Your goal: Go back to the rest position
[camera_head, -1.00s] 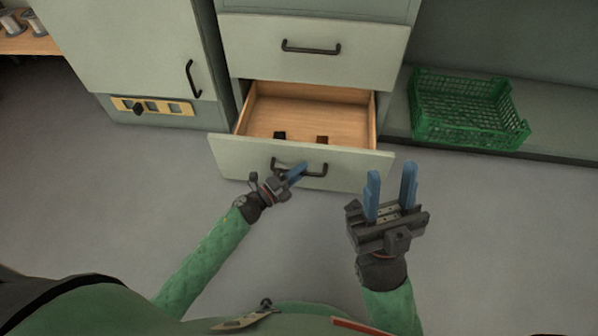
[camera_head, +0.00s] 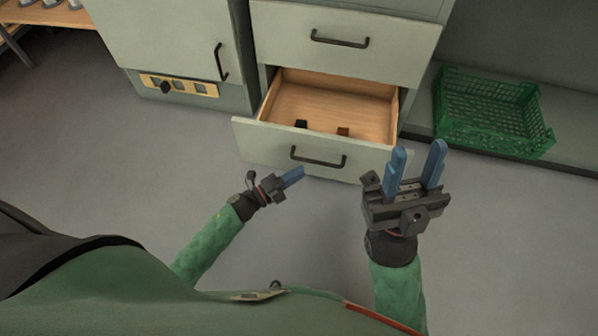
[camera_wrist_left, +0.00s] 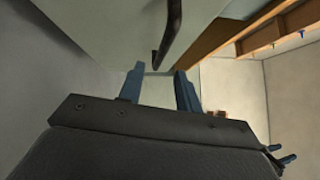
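My left gripper (camera_head: 290,177) is off the lower left of the open drawer's handle, apart from it and empty. In the left wrist view its blue fingers (camera_wrist_left: 160,88) stand apart, with the dark drawer handle (camera_wrist_left: 169,38) beyond them. My right gripper (camera_head: 415,168) is open and empty, its fingers pointing up in front of the drawer's right side. The lower drawer (camera_head: 262,142) is pulled out, with its handle (camera_head: 318,162) on the front. A black block (camera_head: 301,124) and a brown block (camera_head: 343,131) lie inside it.
A closed upper drawer (camera_head: 390,55) is above the open one. A cabinet door (camera_head: 160,40) is on the left. A green crate (camera_head: 495,135) rests on a low shelf at the right. A wooden shelf (camera_head: 40,17) is at the far left. The grey floor (camera_head: 110,190) is clear.

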